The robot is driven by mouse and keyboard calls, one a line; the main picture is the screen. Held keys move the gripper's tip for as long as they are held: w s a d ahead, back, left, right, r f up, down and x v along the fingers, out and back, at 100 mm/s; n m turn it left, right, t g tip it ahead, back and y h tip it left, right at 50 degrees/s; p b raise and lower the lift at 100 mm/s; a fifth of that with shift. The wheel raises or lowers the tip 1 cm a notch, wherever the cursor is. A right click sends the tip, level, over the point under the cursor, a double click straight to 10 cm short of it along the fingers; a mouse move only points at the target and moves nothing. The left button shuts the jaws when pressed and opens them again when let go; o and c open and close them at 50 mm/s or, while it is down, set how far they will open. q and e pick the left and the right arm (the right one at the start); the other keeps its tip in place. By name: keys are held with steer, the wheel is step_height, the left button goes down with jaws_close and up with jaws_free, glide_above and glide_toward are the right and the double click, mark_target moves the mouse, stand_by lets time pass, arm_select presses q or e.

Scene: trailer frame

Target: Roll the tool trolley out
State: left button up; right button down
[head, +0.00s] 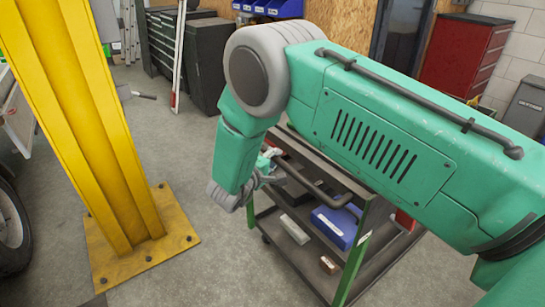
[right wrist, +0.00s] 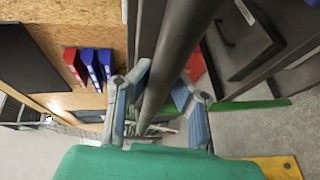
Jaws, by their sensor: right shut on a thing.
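The tool trolley (head: 350,258) stands below my right arm, with green posts and dark shelves. Its dark tubular handle (head: 312,186) sticks out at the near upper end. My right gripper (head: 268,170) is at the handle, partly hidden by my own wrist. In the right wrist view, the handle (right wrist: 178,50) runs as a dark bar between the two fingers of the right gripper (right wrist: 160,88), which are shut on it. A blue box (head: 335,226) and a grey box (head: 295,229) lie on a lower shelf. My arm hides much of the trolley's top. My left gripper is not in view.
A yellow post on a bolted base plate (head: 115,265) stands left of the trolley, with a wheel (head: 12,228) at the left edge. Dark cabinets (head: 208,62) and a red cabinet (head: 462,52) stand behind. Grey floor is clear between post and trolley.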

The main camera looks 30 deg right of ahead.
steer(key=shift+d+f, duration=0.15)
steer(key=shift+d, duration=0.45)
steer(key=c, duration=1.4)
jaws_free()
steer(key=shift+d, duration=0.1)
steer(key=shift+s+a, duration=0.1)
steer(key=shift+a, duration=0.5)
steer(key=v, duration=1.1)
steer(key=shift+d, duration=0.1)
